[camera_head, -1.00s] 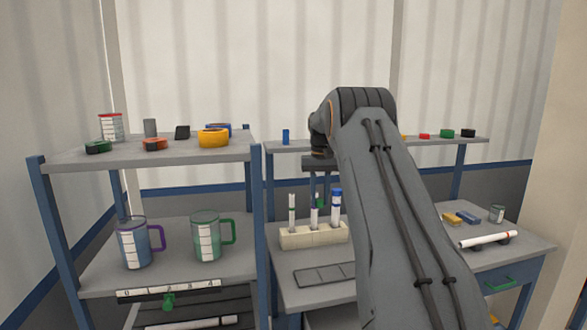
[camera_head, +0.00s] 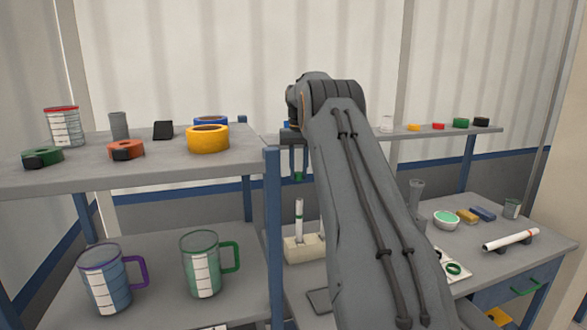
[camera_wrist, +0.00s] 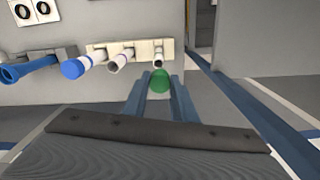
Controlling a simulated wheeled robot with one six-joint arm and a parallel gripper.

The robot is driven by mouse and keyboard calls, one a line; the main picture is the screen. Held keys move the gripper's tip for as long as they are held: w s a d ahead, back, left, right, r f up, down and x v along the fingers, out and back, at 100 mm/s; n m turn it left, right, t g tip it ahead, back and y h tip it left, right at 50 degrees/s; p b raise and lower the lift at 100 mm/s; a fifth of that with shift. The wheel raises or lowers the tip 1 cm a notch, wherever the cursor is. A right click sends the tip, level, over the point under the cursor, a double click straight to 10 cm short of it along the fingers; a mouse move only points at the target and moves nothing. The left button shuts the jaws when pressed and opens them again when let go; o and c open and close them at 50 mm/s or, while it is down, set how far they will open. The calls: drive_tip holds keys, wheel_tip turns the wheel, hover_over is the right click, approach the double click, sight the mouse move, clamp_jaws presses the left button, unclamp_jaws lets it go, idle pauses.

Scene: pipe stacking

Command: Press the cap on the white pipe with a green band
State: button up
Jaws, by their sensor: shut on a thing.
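My gripper (camera_head: 299,172) is shut on a green cap (camera_head: 298,177), which also shows between the blue fingers in the wrist view (camera_wrist: 160,82). The white pipe with a green band (camera_head: 299,217) stands upright in the left slot of a cream rack (camera_head: 305,249). In the head view the cap is above this pipe's top, with a visible gap. In the wrist view the pipe's open end (camera_wrist: 158,62) is just beyond the cap.
A second pipe is partly hidden by my arm. The wrist view shows a purple-banded open pipe (camera_wrist: 117,63) and a blue-capped pipe (camera_wrist: 75,68) beside it. A shelf with a yellow tape roll (camera_head: 207,139) and mugs (camera_head: 203,265) stands close on the left.

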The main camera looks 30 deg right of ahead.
sight(299, 200)
drive_tip(key=shift+s+d+f+b, duration=0.1)
drive_tip(key=shift+f+b, duration=0.1)
drive_tip(key=shift+f, duration=0.15)
drive_tip(key=shift+d+f+b, duration=0.1)
drive_tip(key=shift+f+b, duration=0.05)
drive_tip(key=shift+f, duration=0.15)
wheel_tip(299, 200, down, 2)
drive_tip(key=shift+f+b, duration=0.1)
drive_tip(key=shift+b, duration=0.55)
drive_tip(key=shift+f+b, duration=0.45)
drive_tip(key=shift+f, duration=1.3)
drive_tip(key=shift+s+a+f, duration=0.1)
drive_tip(key=shift+s+f, duration=0.05)
drive_tip(key=shift+f, duration=0.2)
drive_tip(key=shift+f, duration=0.35)
drive_tip(key=shift+f, duration=0.75)
drive_tip(key=o, duration=1.1)
drive_tip(key=shift+o, duration=0.4)
